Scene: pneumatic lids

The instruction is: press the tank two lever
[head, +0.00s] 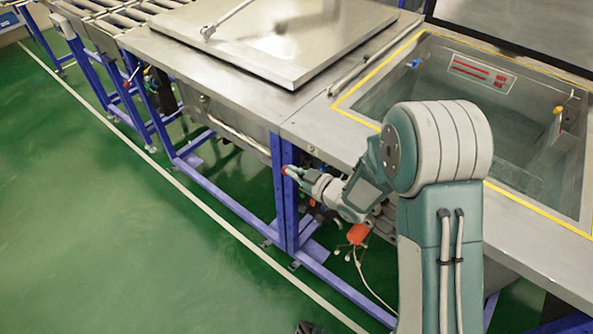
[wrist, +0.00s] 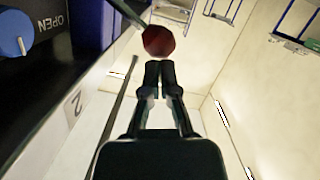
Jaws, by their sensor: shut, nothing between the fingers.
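The lever's round dark red knob (wrist: 158,40) shows in the wrist view, just beyond my fingertips, on a dark stem. A panel marked "2" (wrist: 72,108) is beside it. My gripper (wrist: 159,68) is shut and empty, with its fingertips close under the knob; I cannot tell whether they touch it. In the head view my gripper (head: 293,173) reaches to the front of the tanks, by a blue post. A small red knob (head: 286,169) shows at its tip there. The lever's base is hidden in the head view.
A blue dial (wrist: 12,33) beside the word "OPEN" is at the wrist view's upper left. In the head view, a closed metal lid (head: 285,45) covers the left tank; the right tank (head: 480,110) is open. An orange-red pedal-like object (head: 358,234) is below. Green floor at left is clear.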

